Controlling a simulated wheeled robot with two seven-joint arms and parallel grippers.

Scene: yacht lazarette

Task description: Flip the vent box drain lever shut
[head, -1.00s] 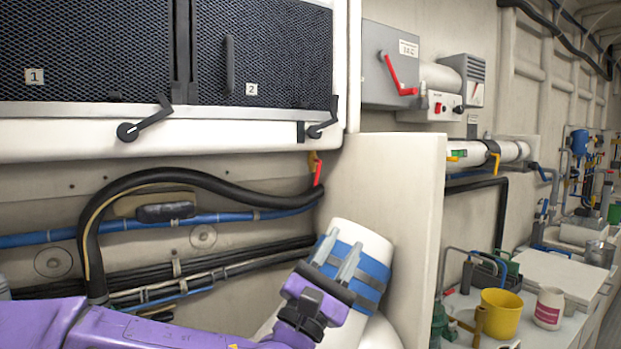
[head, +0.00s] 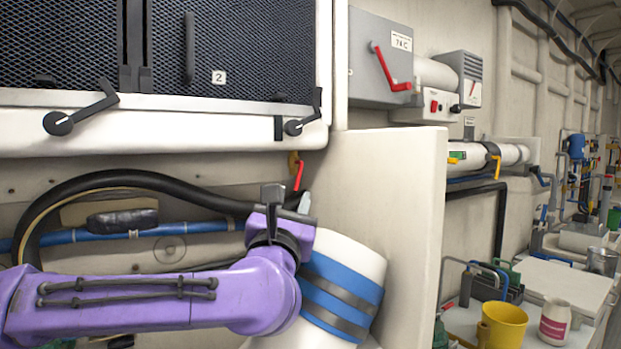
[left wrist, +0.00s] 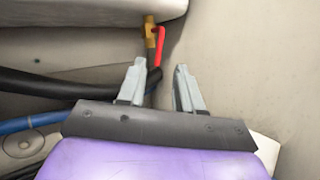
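The drain lever (head: 299,176) is a red handle on a small brass valve (head: 292,160) under the right end of the white vent box (head: 190,133). The handle hangs downward, slightly slanted. My left gripper (head: 288,200) is just below it in the head view, fingers pointing up. In the left wrist view the red handle (left wrist: 161,46) hangs from the brass fitting (left wrist: 150,31), above the gap between the two open fingertips (left wrist: 160,66). The fingers hold nothing, and no contact with the lever shows. My right gripper is out of view.
Black hose (head: 130,180) and a blue pipe (head: 200,228) run left of the lever. A cream panel (head: 400,190) stands close on the right. Black latch handles (head: 58,123) stick out from the box front.

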